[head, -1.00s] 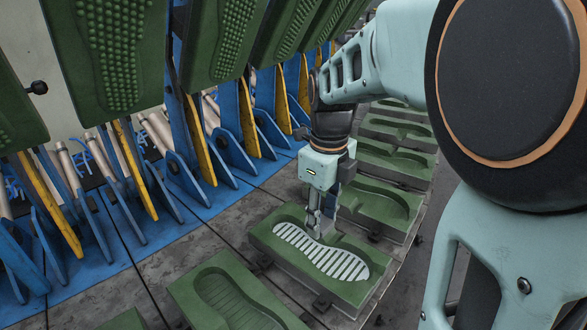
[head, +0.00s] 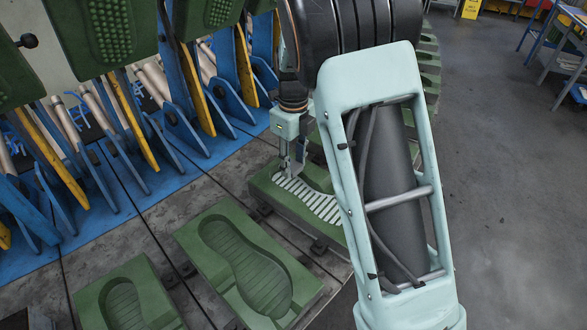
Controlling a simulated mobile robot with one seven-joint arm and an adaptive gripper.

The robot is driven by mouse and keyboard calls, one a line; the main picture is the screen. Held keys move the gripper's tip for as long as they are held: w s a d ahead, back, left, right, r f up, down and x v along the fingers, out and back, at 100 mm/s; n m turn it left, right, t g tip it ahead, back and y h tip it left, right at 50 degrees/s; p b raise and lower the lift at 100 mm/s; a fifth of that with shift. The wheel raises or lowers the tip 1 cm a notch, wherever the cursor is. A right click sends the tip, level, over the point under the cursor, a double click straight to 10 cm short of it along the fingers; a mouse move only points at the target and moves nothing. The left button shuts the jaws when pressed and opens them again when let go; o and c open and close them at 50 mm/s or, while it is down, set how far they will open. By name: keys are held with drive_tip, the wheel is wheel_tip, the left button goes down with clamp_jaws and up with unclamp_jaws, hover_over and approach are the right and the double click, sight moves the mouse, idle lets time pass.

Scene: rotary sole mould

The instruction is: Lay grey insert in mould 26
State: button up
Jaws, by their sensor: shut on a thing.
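The grey insert (head: 318,203) is a pale, ribbed sole shape. It lies at the cavity of a green mould (head: 283,207) in the row. I cannot tell whether it is fully seated or slightly raised. My gripper (head: 289,170) points down at the insert's far left part and is shut on it. The fingertips are small, and the exact contact is hard to see. My arm hides the right end of the insert and of its mould. No mould number is readable, so I cannot tell which one is 26.
An empty green mould (head: 220,285) lies nearer, with another (head: 125,302) at lower left. Raised green mould lids (head: 205,15) and blue and yellow brackets (head: 190,95) stand at left. Open grey floor (head: 500,170) is at right, with a blue rack (head: 555,50) beyond.

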sight(293, 166)
drive_tip(key=shift+f, duration=1.5)
drive_tip(key=shift+f, duration=0.15)
drive_tip(key=shift+f, duration=0.5)
drive_tip(key=o, duration=0.9)
drive_tip(key=shift+c, duration=0.2)
wheel_tip(293, 166, up, 13)
drive_tip(key=shift+r, duration=0.15)
drive_tip(key=shift+w+b, duration=0.1)
drive_tip(key=shift+b, duration=0.2)
